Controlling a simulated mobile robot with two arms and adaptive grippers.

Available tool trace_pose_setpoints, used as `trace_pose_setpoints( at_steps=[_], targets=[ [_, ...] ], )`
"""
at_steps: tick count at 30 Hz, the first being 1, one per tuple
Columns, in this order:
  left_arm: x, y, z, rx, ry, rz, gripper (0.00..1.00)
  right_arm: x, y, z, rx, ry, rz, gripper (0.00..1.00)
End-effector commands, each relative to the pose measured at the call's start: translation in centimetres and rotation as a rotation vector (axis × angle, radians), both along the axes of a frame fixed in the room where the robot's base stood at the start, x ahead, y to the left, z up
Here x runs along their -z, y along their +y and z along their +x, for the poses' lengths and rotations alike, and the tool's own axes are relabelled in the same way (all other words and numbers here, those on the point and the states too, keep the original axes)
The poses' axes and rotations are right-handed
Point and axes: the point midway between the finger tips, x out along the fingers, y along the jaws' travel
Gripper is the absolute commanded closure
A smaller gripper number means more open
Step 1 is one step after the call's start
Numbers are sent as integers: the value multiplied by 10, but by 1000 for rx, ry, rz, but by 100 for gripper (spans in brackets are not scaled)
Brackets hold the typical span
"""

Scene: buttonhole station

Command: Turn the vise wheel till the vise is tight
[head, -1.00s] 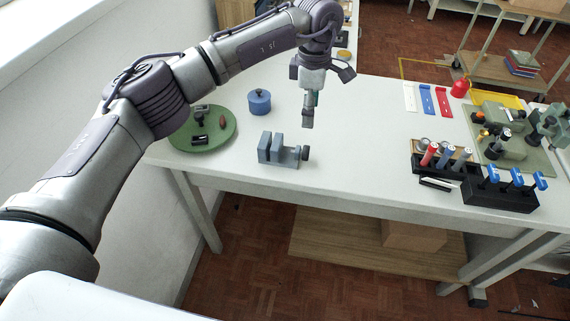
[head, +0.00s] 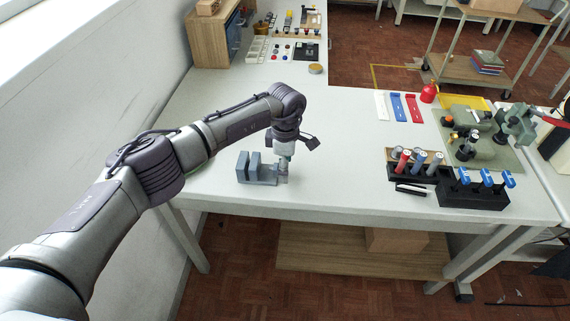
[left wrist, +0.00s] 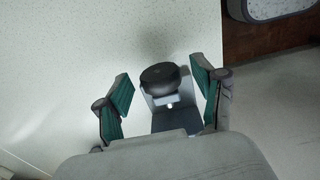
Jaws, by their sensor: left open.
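The small grey-blue vise (head: 256,170) stands on the white table near its front edge, left of the middle. Its dark round wheel (left wrist: 160,76) shows in the left wrist view, at the vise's right end. My left gripper (head: 284,175) is at that end in the head view and partly hides it. In the left wrist view my left gripper (left wrist: 160,90) is open, with one green-padded finger on each side of the wheel. Gaps show between the fingers and the wheel. My right gripper is in neither view.
A black rack (head: 430,172) with red, blue and grey-topped tools stands to the right. Blue-handled tools (head: 486,178) stand beside it. A wooden cabinet (head: 213,38) and small-parts trays (head: 283,50) are at the back left. The table between vise and rack is clear.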

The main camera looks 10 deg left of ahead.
Motion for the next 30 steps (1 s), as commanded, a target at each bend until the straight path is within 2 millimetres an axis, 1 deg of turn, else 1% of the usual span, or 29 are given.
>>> trace_pose_setpoints(
  at_steps=[6,7,14,15,17,23,30],
  targets=[
    [0,0,0,0,0,0,31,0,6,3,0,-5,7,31],
    [0,0,0,0,0,0,35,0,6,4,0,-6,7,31],
    [0,0,0,0,0,0,73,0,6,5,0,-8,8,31],
    [0,0,0,0,0,0,80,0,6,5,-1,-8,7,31],
    [0,0,0,0,0,0,90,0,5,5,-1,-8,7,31],
    [0,0,0,1,-15,0,90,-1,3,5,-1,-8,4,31],
    [0,1,-2,4,-117,1,90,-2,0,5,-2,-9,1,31]
  ],
)
